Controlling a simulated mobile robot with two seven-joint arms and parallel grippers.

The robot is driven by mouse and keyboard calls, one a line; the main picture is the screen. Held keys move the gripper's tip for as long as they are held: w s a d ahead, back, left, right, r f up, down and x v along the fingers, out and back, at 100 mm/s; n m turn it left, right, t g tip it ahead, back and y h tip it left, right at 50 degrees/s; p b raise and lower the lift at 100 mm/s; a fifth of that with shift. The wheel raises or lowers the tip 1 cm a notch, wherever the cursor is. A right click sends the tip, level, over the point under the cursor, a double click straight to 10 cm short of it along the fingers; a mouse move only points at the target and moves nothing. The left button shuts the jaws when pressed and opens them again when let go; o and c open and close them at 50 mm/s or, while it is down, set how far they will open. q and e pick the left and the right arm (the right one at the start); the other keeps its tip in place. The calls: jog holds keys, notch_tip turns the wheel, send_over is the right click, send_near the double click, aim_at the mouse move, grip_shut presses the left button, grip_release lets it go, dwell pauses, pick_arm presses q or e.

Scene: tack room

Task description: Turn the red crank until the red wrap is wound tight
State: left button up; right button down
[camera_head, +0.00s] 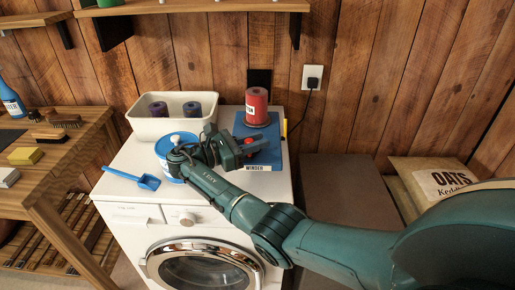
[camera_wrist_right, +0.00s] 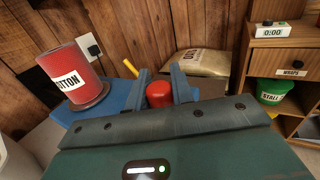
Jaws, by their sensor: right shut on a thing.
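The red wrap (camera_head: 257,104) stands upright as a thick roll on the blue winder base (camera_head: 270,133), at the back right of the washing machine top. It also shows at the left in the right wrist view (camera_wrist_right: 70,75), with part of a white label. The red crank knob (camera_head: 249,141) is at my right gripper (camera_head: 259,148), in front of the wrap. In the right wrist view the knob (camera_wrist_right: 160,95) sits between the two fingers of the gripper (camera_wrist_right: 164,82), which is shut on it. The crank arm below is hidden. My left gripper is not in view.
A white tub (camera_head: 143,129) with two dark rolls stands behind a blue-and-white can (camera_head: 163,150). A blue scoop (camera_head: 148,182) lies at the front left. An oats sack (camera_head: 440,181) is at the right.

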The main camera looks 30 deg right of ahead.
pick_arm(q)
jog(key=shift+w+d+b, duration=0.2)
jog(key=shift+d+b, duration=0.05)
jog(key=shift+b, duration=0.15)
pick_arm(e)
jog(key=shift+m+g, duration=0.5)
jog(key=shift+g, duration=0.3)
jog(key=c, duration=1.2)
grip_release()
jog(key=shift+c, duration=0.2)
jog(key=shift+o, duration=0.2)
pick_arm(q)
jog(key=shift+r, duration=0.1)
